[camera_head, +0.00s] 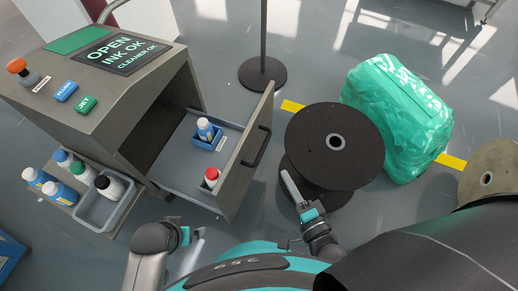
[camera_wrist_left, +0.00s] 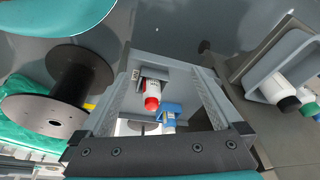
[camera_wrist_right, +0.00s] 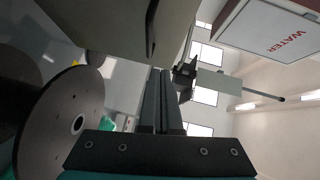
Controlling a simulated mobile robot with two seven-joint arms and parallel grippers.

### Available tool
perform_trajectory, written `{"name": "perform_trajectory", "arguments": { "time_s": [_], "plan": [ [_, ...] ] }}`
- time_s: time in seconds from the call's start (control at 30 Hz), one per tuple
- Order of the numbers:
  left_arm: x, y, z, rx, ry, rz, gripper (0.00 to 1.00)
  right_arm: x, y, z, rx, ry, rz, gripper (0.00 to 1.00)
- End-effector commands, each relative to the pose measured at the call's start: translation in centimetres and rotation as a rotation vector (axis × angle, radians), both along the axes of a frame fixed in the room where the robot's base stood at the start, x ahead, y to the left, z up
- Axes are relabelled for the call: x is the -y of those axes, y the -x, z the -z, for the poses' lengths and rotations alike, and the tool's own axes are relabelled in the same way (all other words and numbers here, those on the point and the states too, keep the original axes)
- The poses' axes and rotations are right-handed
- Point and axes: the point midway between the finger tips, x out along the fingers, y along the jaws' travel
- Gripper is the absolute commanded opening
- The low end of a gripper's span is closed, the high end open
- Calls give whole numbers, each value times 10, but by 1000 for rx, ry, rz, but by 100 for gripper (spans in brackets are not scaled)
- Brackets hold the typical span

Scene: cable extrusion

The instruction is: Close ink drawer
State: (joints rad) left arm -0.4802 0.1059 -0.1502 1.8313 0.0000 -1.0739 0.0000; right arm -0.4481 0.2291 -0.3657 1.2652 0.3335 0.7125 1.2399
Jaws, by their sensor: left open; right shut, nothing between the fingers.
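The ink drawer (camera_head: 187,169) is pulled out of the grey machine (camera_head: 115,105). Its tall front panel (camera_head: 250,150) has a dark handle (camera_head: 258,147). Inside are a blue-labelled bottle (camera_head: 206,130) in a blue holder and a red-capped bottle (camera_head: 211,178); both also show in the left wrist view. My right gripper (camera_head: 287,180) is shut and empty, to the right of the drawer front and apart from it. Its closed fingers show in the right wrist view (camera_wrist_right: 160,95). My left gripper (camera_head: 194,238) is open and empty, below the drawer's near corner; its fingers are spread in the left wrist view.
A black cable spool (camera_head: 335,150) stands close to my right gripper, with a green wrapped bundle (camera_head: 400,115) behind it. A side rack (camera_head: 104,210) with several bottles hangs on the machine. A dark post base (camera_head: 262,75) stands beyond the drawer. A WATER panel (camera_wrist_right: 275,28) shows in the right wrist view.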

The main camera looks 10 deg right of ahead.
Motion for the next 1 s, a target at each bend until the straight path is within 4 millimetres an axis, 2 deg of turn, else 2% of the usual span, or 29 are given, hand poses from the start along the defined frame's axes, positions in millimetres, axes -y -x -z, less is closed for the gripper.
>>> {"name": "perform_trajectory", "arguments": {
  "time_s": [0.13, 0.33, 0.8, 1.0],
  "plan": [
    [0, -5, -5, 14, 1, -1, 100, -1, -4, -10, 66, -126, 19, 0],
    [1, -8, -14, 25, 2, -2, 100, -3, -18, -16, 86, -161, 24, 0],
    [2, -19, -60, 95, 13, -4, 100, -21, -107, -14, 84, -157, 23, 0],
    [2, -19, -78, 119, 16, -5, 100, -43, -119, -14, 82, -157, 24, 0]
  ]
}}
